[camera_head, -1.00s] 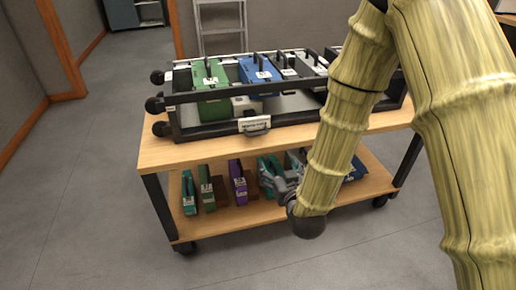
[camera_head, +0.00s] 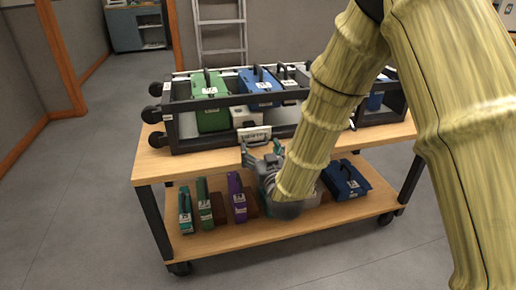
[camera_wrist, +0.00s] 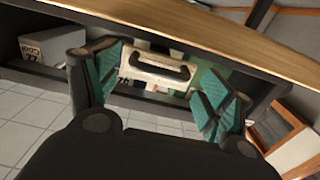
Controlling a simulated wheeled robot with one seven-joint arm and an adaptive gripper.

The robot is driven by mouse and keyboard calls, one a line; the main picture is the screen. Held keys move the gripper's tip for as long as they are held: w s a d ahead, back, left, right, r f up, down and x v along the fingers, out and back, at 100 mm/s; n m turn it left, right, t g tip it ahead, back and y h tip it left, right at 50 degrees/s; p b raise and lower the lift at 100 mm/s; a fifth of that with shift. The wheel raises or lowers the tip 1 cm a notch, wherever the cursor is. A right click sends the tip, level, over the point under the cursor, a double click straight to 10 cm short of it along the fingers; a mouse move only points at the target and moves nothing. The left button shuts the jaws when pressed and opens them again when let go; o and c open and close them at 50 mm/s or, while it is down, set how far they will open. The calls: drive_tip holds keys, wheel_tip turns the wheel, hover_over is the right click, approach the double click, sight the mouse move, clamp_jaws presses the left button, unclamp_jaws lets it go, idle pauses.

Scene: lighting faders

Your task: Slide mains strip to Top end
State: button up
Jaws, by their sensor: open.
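The wrist view shows the teal-padded fingers of my gripper (camera_wrist: 160,88) spread apart. Between and beyond them is a cream plate with a dark bar handle (camera_wrist: 160,66); I cannot tell if they touch it. The rack holds a green module (camera_head: 212,119) and a blue module (camera_head: 258,96), each with a handle on top. The lettering is too small to tell which part is the mains strip.
The wooden trolley's lower shelf (camera_head: 225,238) holds a teal module (camera_head: 185,210), a green one (camera_head: 204,203), a purple one (camera_head: 237,198) and a blue box (camera_head: 346,180). In the wrist view a white box (camera_wrist: 46,46) stands at the left. The floor around is clear.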

sight(258, 145)
drive_tip(key=shift+x, duration=1.55)
